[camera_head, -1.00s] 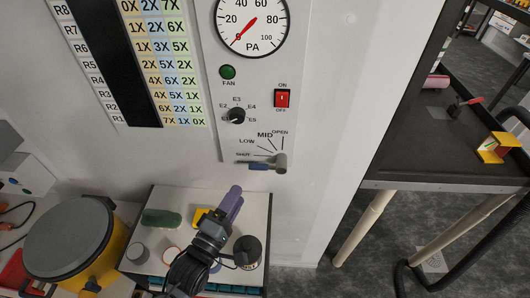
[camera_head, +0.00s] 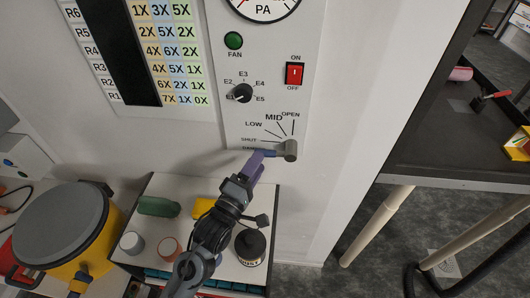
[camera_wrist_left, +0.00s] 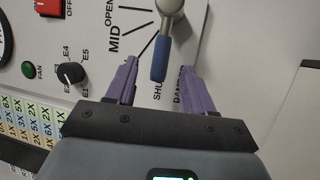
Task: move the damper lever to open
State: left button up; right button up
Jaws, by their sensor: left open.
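The damper lever (camera_head: 289,150) has a grey hub on the wall panel (camera_head: 262,108), below the marks SHUT, LOW, MID and OPEN. Its blue handle (camera_wrist_left: 160,61) points at SHUT in the left wrist view. My left gripper (camera_head: 262,157) is at the handle in the head view and hides most of it there. In the left wrist view my left gripper (camera_wrist_left: 163,82) is open, its purple fingers on either side of the handle with gaps, not shut on it. My right gripper is not in view.
The panel also has a selector knob (camera_head: 240,93), a green fan button (camera_head: 233,40) and a red switch (camera_head: 294,73). Below stands a small cabinet (camera_head: 185,190) with jars and a dark bottle (camera_head: 250,247). A yellow drum (camera_head: 100,245) is at left, a dark bench (camera_head: 430,150) at right.

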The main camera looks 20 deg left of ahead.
pick_arm(q)
jog(key=shift+x, duration=2.55)
grip_shut()
